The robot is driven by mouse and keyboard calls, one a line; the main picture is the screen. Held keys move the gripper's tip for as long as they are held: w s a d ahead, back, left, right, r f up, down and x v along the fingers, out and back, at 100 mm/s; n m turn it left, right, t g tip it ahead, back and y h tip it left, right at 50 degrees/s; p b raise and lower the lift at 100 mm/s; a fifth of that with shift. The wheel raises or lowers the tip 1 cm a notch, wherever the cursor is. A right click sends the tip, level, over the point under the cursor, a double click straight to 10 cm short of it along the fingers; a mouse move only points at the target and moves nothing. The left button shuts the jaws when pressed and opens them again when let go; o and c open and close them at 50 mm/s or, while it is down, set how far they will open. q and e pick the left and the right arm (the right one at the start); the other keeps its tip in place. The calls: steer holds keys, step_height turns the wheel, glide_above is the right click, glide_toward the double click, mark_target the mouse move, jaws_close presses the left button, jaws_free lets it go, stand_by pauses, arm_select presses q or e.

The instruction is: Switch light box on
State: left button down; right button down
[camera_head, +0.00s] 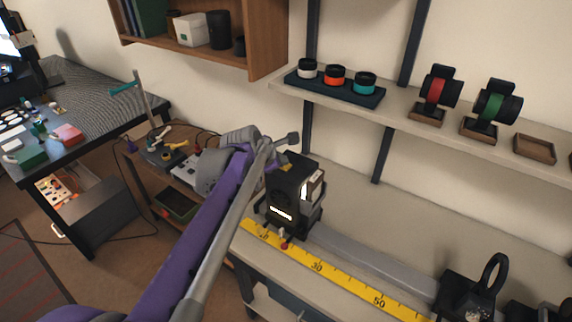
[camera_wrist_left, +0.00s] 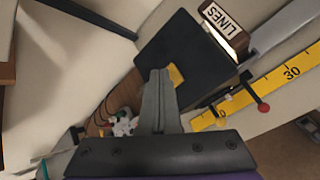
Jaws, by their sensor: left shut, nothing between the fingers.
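The light box (camera_head: 290,195) is a black upright box at the near left end of a rail on the bench. A bright panel shows on its right side, and a row of white glowing marks shows low on its front. In the left wrist view its black top (camera_wrist_left: 185,52) fills the middle, with a panel reading "LINES" (camera_wrist_left: 221,20). My left gripper (camera_wrist_left: 160,74) is shut and empty, its tips over the box top beside a yellow patch (camera_wrist_left: 176,75). Whether they touch it I cannot tell. The fingers partly hide the patch. My right gripper is out of view.
A yellow ruler (camera_head: 333,274) lies along the front of the grey rail (camera_head: 365,258). A red-tipped knob (camera_head: 284,245) stands by the box. A black ring holder (camera_head: 480,290) is at right. A shelf (camera_head: 400,115) with lens parts hangs behind. A cluttered cart (camera_head: 170,170) stands left.

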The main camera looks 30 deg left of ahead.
arm_select(q)
steer(key=shift+w+r+p, duration=0.1)
steer(key=shift+r+p, duration=0.2)
steer(key=shift+r, duration=0.15)
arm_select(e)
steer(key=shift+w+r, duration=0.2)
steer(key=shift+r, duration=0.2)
